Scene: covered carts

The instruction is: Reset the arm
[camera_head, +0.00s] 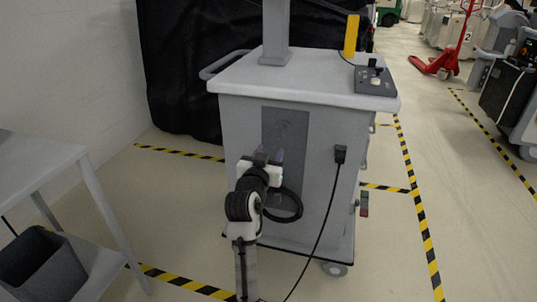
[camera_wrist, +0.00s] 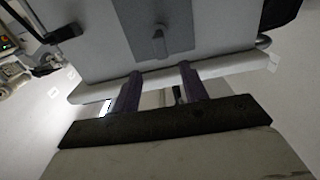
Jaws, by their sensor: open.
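My gripper (camera_head: 269,157) is in front of the grey cart (camera_head: 235,130), at the height of the upper part of its front face. Its two purple-tinted fingers are apart with nothing between them. They also show in the wrist view (camera_wrist: 160,90), pointing at the cart's front near the pale edge of its top (camera_wrist: 240,64). A darker grey panel (camera_head: 286,125) is on the cart's front, partly hidden by my gripper. The wrist view shows a small grey hook-like handle on that panel (camera_wrist: 178,40). I cannot tell whether the fingers touch the cart.
A black plug (camera_head: 340,153) with a hanging cable sits on the cart's right front. A control box (camera_head: 374,80) and a yellow post (camera_head: 351,36) stand on its top. A pale table (camera_head: 40,150) with a dark bin (camera_head: 42,268) is at left.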

